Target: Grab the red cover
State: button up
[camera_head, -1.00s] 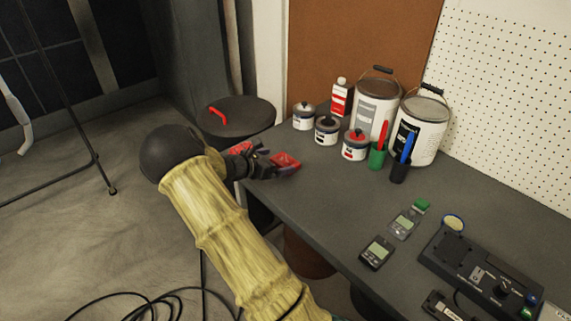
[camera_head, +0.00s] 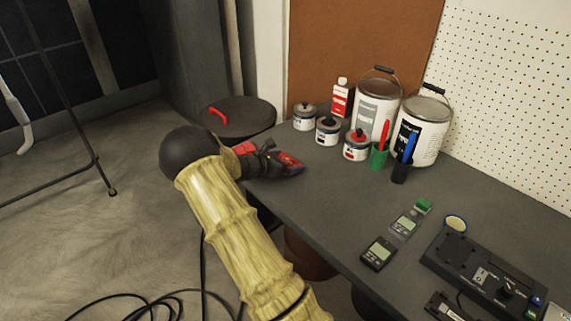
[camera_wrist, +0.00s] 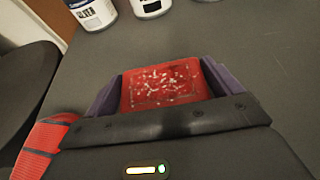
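A small white tin with a red lid (camera_head: 358,135) stands upright on the dark table, in front of the large paint cans. The lid looks seated on the tin. My gripper (camera_head: 292,163) is low over the table's left edge, to the left of the tin and apart from it. In the wrist view my gripper (camera_wrist: 165,88) shows a worn red face between purple-grey sides. I cannot tell whether this face is part of the gripper or something held, nor whether the fingers are parted. The red lid is not visible in the wrist view.
Two small tins (camera_head: 304,117) (camera_head: 328,130), a red-and-white bottle (camera_head: 342,97) and two paint cans (camera_head: 376,105) (camera_head: 421,130) stand nearby. Green (camera_head: 379,156) and black (camera_head: 400,171) cups stand right of the red-lidded tin. A dark barrel (camera_head: 245,117) stands left.

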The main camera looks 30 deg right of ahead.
aim_at(285, 161)
jog(key=c, duration=0.7)
jog(key=shift+o, duration=0.2)
jog(key=shift+r, duration=0.1)
notch_tip(285, 161, up, 10)
jog(key=shift+f+p, duration=0.1)
jog(key=shift+p, duration=1.1)
